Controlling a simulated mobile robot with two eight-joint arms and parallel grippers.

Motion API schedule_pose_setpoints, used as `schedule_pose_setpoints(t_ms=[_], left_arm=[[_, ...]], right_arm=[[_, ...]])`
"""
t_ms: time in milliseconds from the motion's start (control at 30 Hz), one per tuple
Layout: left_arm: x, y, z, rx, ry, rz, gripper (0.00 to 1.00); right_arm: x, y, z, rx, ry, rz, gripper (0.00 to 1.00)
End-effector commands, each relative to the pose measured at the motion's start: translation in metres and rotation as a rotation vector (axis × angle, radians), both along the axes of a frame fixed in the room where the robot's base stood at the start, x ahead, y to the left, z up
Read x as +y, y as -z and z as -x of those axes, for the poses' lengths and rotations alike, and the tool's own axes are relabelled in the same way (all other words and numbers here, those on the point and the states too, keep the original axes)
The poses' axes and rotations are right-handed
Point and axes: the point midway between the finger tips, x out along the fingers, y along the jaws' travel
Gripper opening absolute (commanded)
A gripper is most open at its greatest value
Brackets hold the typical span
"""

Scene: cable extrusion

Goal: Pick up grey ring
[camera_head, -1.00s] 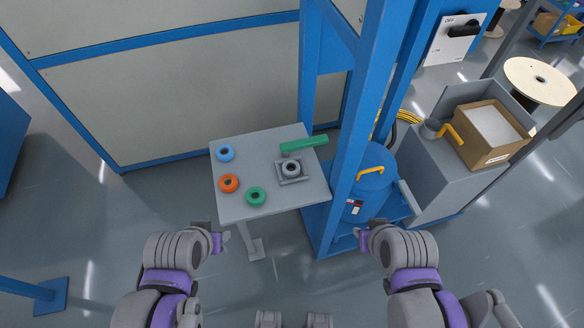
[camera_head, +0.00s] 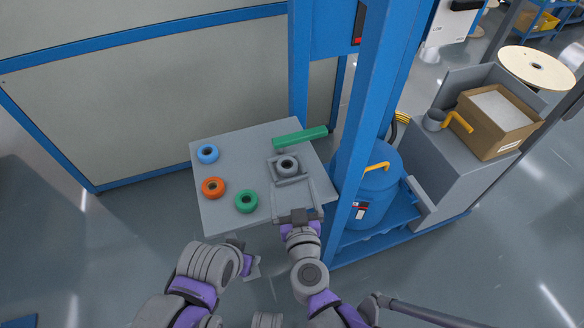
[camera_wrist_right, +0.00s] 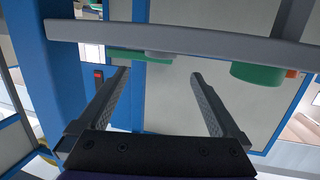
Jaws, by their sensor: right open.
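The grey ring (camera_head: 287,165) sits in a square grey holder (camera_head: 291,181) on the right part of the small grey table (camera_head: 225,216). My right gripper (camera_head: 291,186) is open and empty, its two fingers pointing at the holder from the table's front edge. The table's edge (camera_wrist_right: 200,42) crosses that view. My left gripper (camera_head: 244,258) is low, in front of the table; its jaws are not clear.
A blue ring (camera_head: 207,153), an orange ring (camera_head: 213,188) and a green ring (camera_head: 246,201) lie on the table's left half. A green bar (camera_head: 300,137) lies behind the holder. A blue post (camera_head: 362,130) stands close at the right.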

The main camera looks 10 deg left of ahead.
Motion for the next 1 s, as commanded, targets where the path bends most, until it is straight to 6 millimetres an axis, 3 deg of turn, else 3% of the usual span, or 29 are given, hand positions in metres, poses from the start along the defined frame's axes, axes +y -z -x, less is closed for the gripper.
schedule_pose_setpoints(t_ms=[600,900,1000], left_arm=[[0.000,0.006,0.000,0.002,0.000,0.000,0.50],[0.000,0.006,0.000,0.002,0.000,0.000,0.50],[0.000,0.006,0.000,0.002,0.000,0.000,0.50]], right_arm=[[0.028,0.014,-0.067,-0.001,-0.001,-0.001,1.00],[0.030,0.014,-0.072,-0.001,-0.002,-0.001,1.00],[0.030,0.014,-0.072,-0.001,-0.002,-0.001,0.82]])
